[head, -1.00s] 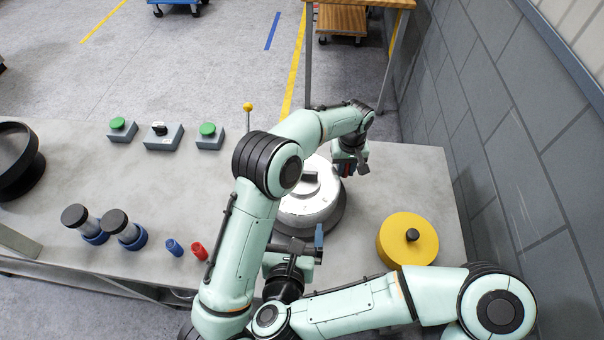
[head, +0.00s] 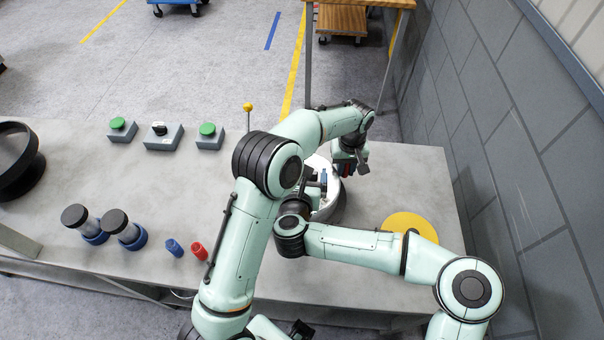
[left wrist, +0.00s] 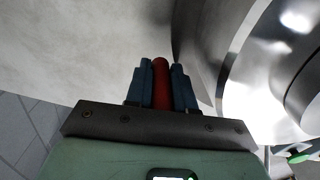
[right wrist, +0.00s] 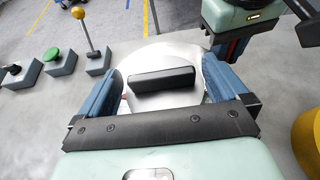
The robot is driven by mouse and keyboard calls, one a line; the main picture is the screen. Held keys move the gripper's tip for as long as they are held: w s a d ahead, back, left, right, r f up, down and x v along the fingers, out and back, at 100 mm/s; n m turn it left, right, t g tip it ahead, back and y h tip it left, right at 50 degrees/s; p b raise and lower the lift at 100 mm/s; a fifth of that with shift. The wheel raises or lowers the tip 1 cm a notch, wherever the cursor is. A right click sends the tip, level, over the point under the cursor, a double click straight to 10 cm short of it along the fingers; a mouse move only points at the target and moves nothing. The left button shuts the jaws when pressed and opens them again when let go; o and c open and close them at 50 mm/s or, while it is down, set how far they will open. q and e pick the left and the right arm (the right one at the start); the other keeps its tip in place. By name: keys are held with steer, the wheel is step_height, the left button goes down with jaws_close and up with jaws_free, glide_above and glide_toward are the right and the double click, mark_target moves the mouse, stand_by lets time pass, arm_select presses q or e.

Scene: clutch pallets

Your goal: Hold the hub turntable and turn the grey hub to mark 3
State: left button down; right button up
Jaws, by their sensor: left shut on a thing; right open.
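The grey hub (head: 328,208) sits on the dark turntable (head: 341,211) and is partly hidden by my right arm in the head view. In the right wrist view the hub's top (right wrist: 155,60) carries a raised dark bar (right wrist: 163,77). My left gripper (head: 347,168) is at the far right side of the turntable. In the left wrist view it is shut on a red upright handle (left wrist: 160,85) beside the shiny hub. My right gripper (right wrist: 163,80) is open over the hub, its blue fingers on either side of the bar with gaps visible. I cannot make out mark 3.
A yellow disc (head: 408,221) lies right of the turntable, partly behind my right arm. A grey wall (head: 500,150) borders the right.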

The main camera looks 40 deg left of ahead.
steer(key=c, duration=0.9)
steer(key=shift+w, duration=0.1)
steer(key=n+g+y, duration=0.2)
steer(key=n+g, duration=0.1)
steer(key=n+g+y, duration=0.1)
steer(key=n+y, duration=0.1)
steer(key=shift+w+d, duration=0.35)
steer(key=n+g, duration=0.2)
steer(key=n+g+y, duration=0.1)
steer(key=n+g, duration=0.1)
steer(key=g, duration=0.1)
steer(key=n+g+y, duration=0.1)
steer(key=n+g, duration=0.1)
steer(key=n, duration=0.1)
steer(key=shift+w+f+g, duration=0.1)
steer(key=shift+w+g, duration=0.2)
steer(key=shift+g, duration=0.4)
